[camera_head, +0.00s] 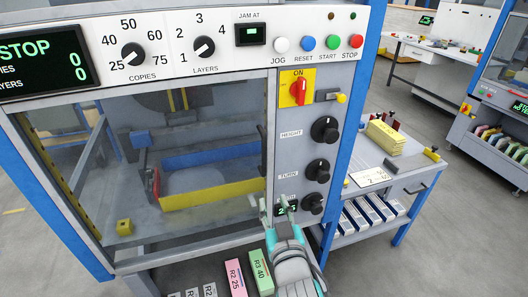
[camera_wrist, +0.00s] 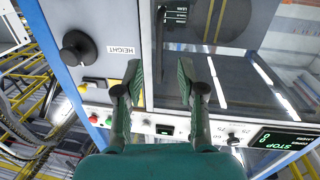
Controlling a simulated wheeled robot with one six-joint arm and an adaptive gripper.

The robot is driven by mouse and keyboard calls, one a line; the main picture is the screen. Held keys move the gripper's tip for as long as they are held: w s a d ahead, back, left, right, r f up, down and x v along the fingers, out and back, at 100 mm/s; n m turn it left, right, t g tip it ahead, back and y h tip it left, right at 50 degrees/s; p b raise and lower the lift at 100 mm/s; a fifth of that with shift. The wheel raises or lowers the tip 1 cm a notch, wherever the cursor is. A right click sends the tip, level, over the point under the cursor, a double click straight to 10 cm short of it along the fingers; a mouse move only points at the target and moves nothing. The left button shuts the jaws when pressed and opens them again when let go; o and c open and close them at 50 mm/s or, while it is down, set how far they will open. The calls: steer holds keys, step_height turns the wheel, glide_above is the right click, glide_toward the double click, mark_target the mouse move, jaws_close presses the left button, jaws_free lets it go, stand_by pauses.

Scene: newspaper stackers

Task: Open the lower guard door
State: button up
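The lower guard door (camera_head: 85,185) is a large clear panel on the front of the machine, and it looks shut. Through it I see a blue bar and a yellow bar. A small yellow block (camera_head: 124,226) sits at its lower left. My gripper (camera_head: 277,203) is in front of the grey control panel, right of the door's right edge, partly covering a small display. In the wrist view, which is turned over, my gripper (camera_wrist: 159,68) has its two green-padded fingers apart with nothing between them. The door's glass (camera_wrist: 240,70) shows on the right there.
The control panel (camera_head: 257,175) carries a red ON switch (camera_head: 299,91), several black knobs and a yellow-tipped lever (camera_head: 341,97). Coloured buttons line the top. A side table (camera_head: 405,165) with a yellow stack stands at right. Pink and green boxes (camera_head: 261,272) are below the machine.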

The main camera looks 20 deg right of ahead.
steer(key=m+h, duration=0.1)
glide_toward(264, 152)
steer(key=w, duration=0.3)
steer(key=w+d, duration=0.1)
steer(key=w, duration=0.3)
steer(key=w+d, duration=0.1)
steer(key=w, duration=0.2)
steer(key=shift+w, duration=0.25)
jaws_close()
